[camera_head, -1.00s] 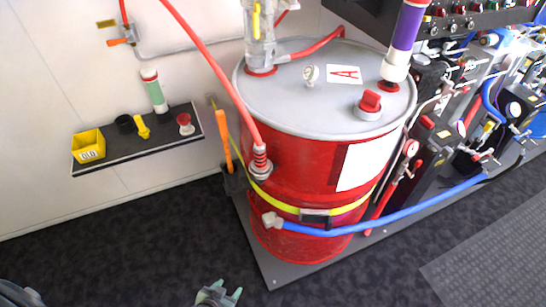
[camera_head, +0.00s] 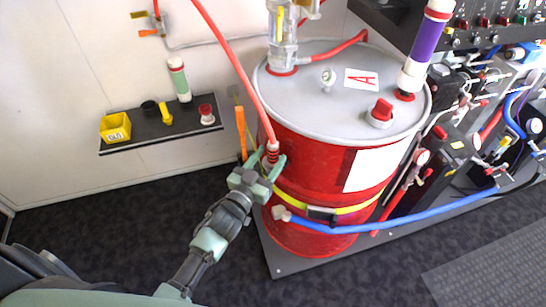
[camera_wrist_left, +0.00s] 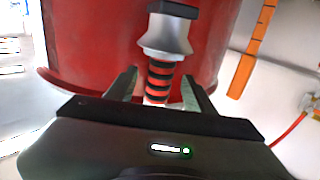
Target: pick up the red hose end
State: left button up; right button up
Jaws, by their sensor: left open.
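The red hose (camera_head: 232,62) hangs down in front of the red drum (camera_head: 312,160) in the head view. Its end, with a black-and-red ribbed sleeve (camera_head: 272,152), is at the drum's left front side. My left gripper (camera_head: 269,163) is open there, its fingers on either side of the hose end. In the left wrist view the ribbed hose end (camera_wrist_left: 160,78) with its silver metal fitting (camera_wrist_left: 166,36) stands between the two open fingers (camera_wrist_left: 156,90). I cannot tell whether the fingers touch it. My right gripper is not in view.
An orange tool (camera_head: 241,131) stands in a holder left of the drum. A wall shelf (camera_head: 160,130) carries a yellow box (camera_head: 115,127) and small items. A blue hose (camera_head: 400,218) crosses the drum's lower front. The dark floor at left is clear.

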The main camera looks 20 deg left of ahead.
pick_arm(q)
jog(key=shift+w+d, duration=0.25)
jog(key=shift+w, duration=0.9)
grip_shut()
jog(key=shift+r, duration=0.1)
